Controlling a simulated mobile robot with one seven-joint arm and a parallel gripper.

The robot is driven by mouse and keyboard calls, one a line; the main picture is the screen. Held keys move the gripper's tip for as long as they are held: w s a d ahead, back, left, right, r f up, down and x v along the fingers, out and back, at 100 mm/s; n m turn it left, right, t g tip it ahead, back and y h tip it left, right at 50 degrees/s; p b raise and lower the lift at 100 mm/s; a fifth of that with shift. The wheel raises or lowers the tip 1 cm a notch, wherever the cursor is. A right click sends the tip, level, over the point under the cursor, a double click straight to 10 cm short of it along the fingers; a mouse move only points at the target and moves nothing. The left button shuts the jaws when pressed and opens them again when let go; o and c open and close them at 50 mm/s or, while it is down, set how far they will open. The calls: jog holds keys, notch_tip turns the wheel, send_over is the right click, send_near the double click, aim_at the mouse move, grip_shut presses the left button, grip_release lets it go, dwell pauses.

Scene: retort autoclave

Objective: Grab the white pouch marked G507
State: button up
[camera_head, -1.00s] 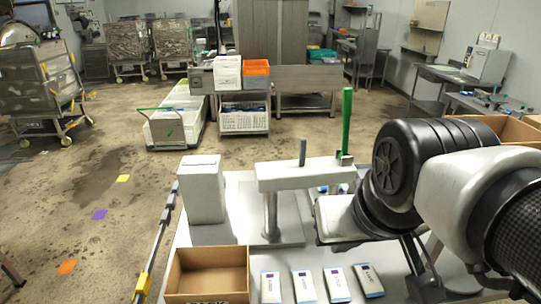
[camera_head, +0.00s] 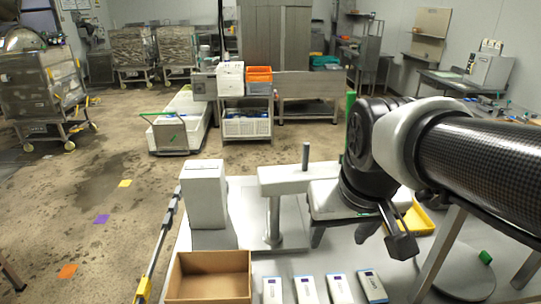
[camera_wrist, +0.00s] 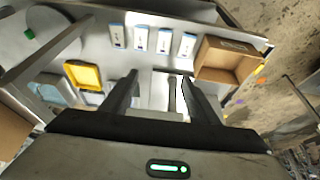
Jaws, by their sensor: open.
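Several white pouches with blue ends lie in a row at the front edge of the grey table (camera_head: 262,265) in the head view. They are the first (camera_head: 272,290), second (camera_head: 306,290), third (camera_head: 340,289) and rightmost (camera_head: 372,287). Their markings are too small to read, so I cannot tell which is G507. The wrist view also shows the row, with one pouch at its right end (camera_wrist: 186,46). My gripper (camera_head: 341,236) is open above the table, behind the row and apart from it. In the wrist view its fingers (camera_wrist: 160,76) are spread with no pouch between them.
An open cardboard box (camera_head: 208,287) stands left of the pouches. A grey block (camera_head: 204,193) and a post with a horizontal arm (camera_head: 273,215) stand behind. A yellow tray (camera_head: 418,219) lies to the right, also visible in the wrist view (camera_wrist: 84,76). A round plate (camera_head: 455,273) is further right.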

jog(key=shift+o, duration=1.2)
jog(key=w+f+g+b, duration=0.2)
jog(key=w+f, duration=0.6)
jog(key=f, duration=0.1)
jog(key=shift+w+d+g, duration=0.15)
jog(key=shift+w+g, duration=0.15)
jog(key=shift+w, duration=0.1)
jog(key=g+b, duration=0.1)
jog(key=g, duration=0.1)
send_over(307, 290)
notch_tip(307, 290, down, 21)
jog(key=shift+d+f, duration=0.1)
jog(key=shift+d, duration=0.05)
jog(key=shift+f, duration=3.05)
